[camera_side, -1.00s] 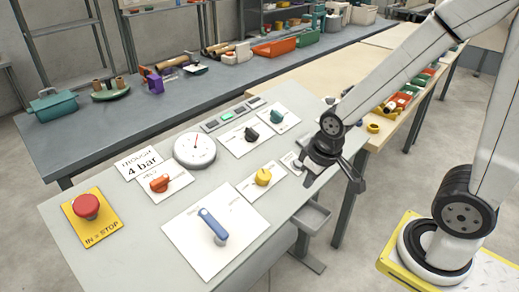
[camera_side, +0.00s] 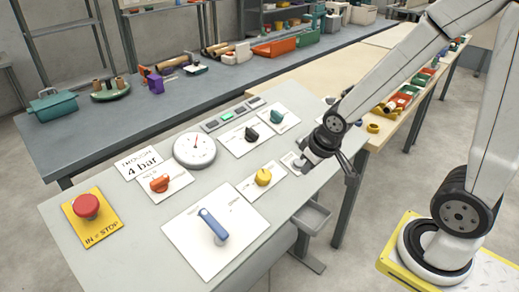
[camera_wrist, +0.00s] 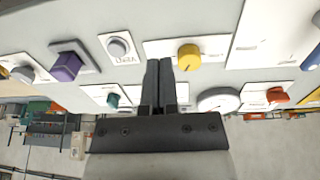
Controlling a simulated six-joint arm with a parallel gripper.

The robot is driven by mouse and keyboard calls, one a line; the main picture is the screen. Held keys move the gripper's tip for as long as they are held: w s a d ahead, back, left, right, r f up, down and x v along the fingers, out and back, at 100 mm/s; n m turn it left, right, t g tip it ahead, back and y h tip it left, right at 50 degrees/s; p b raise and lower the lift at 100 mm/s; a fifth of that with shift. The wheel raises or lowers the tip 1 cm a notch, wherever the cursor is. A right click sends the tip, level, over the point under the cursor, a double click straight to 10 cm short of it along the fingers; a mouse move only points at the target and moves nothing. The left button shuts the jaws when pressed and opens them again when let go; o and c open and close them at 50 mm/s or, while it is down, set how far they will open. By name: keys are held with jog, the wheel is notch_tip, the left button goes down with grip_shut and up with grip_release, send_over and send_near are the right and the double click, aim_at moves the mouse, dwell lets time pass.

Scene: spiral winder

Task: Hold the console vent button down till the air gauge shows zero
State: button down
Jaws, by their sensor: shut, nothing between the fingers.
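The vent button (camera_wrist: 117,47) is a grey round cap on a white plate marked VENT, left of my fingers in the wrist view. In the side view its plate (camera_side: 290,160) shows beside my gripper, which hides most of it. My gripper (camera_wrist: 160,62) is shut and empty, its dark fingers together between the vent button and the yellow knob (camera_wrist: 189,57), apart from the button in the picture. In the side view my gripper (camera_side: 302,168) is low over the console's right end. The round white air gauge (camera_side: 194,150) has a red needle pointing roughly upward, off a readable number.
The console (camera_side: 120,220) also holds a red stop button (camera_side: 87,206), an orange knob (camera_side: 159,184), a blue lever (camera_side: 213,224) and dark and teal knobs. A purple knob (camera_wrist: 66,66) is left of the vent button in the wrist view.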

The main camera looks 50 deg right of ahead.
aim_at(295, 162)
jog(key=w+d+r+t+y, duration=0.1)
jog(key=w+d+t+y, duration=0.1)
jog(key=d, duration=0.3)
jog(key=w+d+r+t+y, duration=0.1)
jog(key=d+t+y, duration=0.3)
jog(key=shift+w+d+r+m+y, duration=0.25)
jog(key=shift+w+d+m+y, duration=0.05)
jog(key=shift+w+d+y, duration=0.1)
dwell(0.4)
jog(key=shift+f, duration=0.1)
jog(key=shift+w+f, duration=0.45)
jog(key=shift+f, duration=0.9)
jog(key=shift+w+f, duration=0.5)
jog(key=shift+f, duration=0.85)
jog(key=shift+w+f, duration=0.45)
jog(key=shift+f, duration=0.9)
jog(key=shift+w+f, duration=0.2)
jog(key=shift+f, duration=0.65)
dwell(1.3)
